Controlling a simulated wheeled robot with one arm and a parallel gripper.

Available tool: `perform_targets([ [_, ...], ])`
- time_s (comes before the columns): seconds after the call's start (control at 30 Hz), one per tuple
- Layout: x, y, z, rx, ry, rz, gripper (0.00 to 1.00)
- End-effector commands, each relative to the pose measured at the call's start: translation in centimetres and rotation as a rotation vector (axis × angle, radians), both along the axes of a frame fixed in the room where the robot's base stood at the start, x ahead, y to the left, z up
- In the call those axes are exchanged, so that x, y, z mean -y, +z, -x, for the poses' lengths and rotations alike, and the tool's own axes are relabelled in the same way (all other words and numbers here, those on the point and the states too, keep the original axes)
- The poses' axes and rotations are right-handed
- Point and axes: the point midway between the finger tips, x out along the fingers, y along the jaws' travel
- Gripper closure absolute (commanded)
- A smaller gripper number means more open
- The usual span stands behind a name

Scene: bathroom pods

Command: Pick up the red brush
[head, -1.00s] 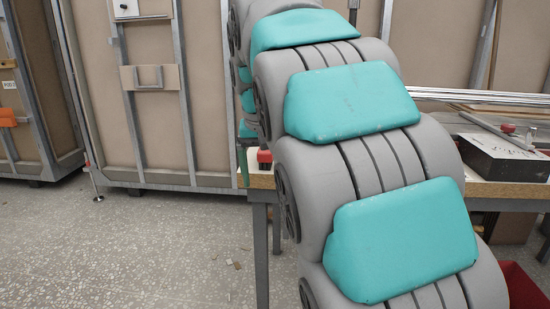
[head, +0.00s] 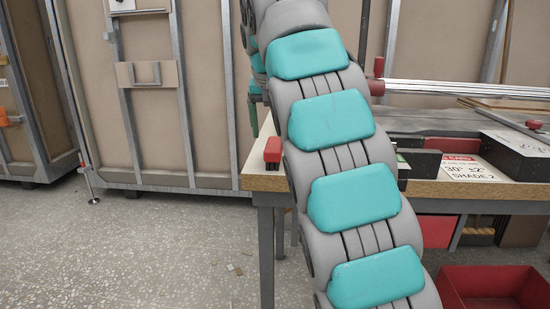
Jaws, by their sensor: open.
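A small red block-shaped thing with a darker underside, which looks like the red brush (head: 273,150), lies near the left edge of the wooden workbench (head: 262,184). My grey and teal arm crosses the view just right of it. The arm bends over at the top and comes down behind itself. Its end, my gripper (head: 252,118), shows only as a narrow green part left of the arm, above and slightly left of the red thing. The gripper is open and apart from the red thing. Most of it is hidden behind my arm.
Metal rods (head: 460,89), a black box (head: 518,154) with a red-topped item (head: 533,124), and a sign (head: 470,170) are on the bench. A red bin (head: 490,285) is at lower right. Tall framed panels (head: 150,100) stand behind. The speckled floor (head: 150,250) is clear at left.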

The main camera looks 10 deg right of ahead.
Motion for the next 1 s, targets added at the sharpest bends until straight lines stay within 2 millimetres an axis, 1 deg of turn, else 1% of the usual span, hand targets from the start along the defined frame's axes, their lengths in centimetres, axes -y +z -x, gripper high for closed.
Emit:
perform_targets([
  [0.5, 0.7, -4.6, -1.4, -0.006, -0.003, -0.001, 0.15],
  [1.0, 0.7, -4.8, -1.6, -0.001, -0.001, -0.001, 0.15],
])
